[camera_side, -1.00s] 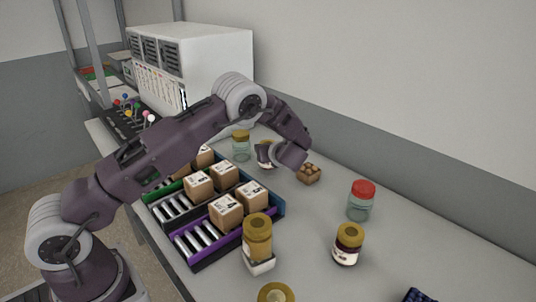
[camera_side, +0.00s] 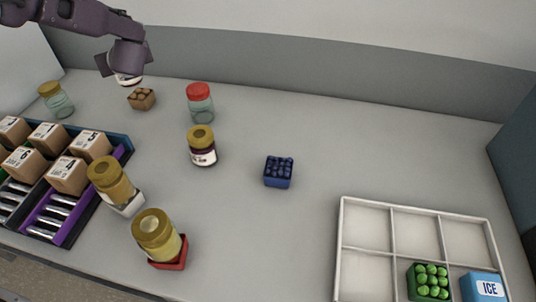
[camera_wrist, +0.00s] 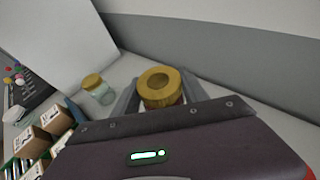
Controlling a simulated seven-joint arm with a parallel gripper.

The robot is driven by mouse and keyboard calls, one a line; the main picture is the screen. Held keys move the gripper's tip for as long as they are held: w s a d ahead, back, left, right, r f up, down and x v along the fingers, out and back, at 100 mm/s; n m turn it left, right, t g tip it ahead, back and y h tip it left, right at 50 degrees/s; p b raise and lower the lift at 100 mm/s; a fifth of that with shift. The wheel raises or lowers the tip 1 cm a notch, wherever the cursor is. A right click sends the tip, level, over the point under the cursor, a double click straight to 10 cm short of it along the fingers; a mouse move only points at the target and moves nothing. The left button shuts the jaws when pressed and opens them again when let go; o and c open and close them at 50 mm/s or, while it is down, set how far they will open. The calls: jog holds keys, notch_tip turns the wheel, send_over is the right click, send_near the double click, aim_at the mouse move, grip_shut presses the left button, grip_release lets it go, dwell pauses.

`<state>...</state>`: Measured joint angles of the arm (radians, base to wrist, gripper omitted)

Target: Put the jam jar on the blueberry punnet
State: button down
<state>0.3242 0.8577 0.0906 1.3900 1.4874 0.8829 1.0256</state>
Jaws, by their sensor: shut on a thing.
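My gripper (camera_side: 126,70) is at the upper left of the side view, shut on a jar (camera_side: 127,81) with a white label and dark contents. The wrist view shows the held jar's gold lid (camera_wrist: 158,84) between my fingers. Whether the jar is clear of the table cannot be told. Another gold-lidded jar with dark contents and a white label (camera_side: 202,147) stands upright mid-table. The blueberry punnet (camera_side: 278,181), blue and full of dark berries, sits to its right with nothing on top.
A small brown punnet (camera_side: 141,98) sits close by my gripper. A red-lidded jar (camera_side: 200,104) and a pale gold-lidded jar (camera_side: 57,101) stand nearby. Two yellowish jars (camera_side: 112,182) are at the front left, beside carton racks. A white divided tray (camera_side: 391,243) is at right.

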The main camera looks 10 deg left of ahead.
jog(key=s+d+r+m+t+h, duration=0.1)
jog(key=s+d+m+t+h, duration=0.15)
jog(key=d, duration=0.95)
jog(key=s+d+r+m+t+h, duration=0.1)
jog(key=d+m+h, duration=0.3)
jog(key=d, duration=0.8)
jog(key=m+h, duration=0.5)
jog(key=h, duration=0.1)
send_over(279, 165)
notch_tip(279, 165, down, 8)
jog(key=shift+r, duration=0.25)
jog(key=shift+f, duration=0.1)
jog(key=shift+f, duration=0.15)
jog(key=c, duration=0.6)
grip_release()
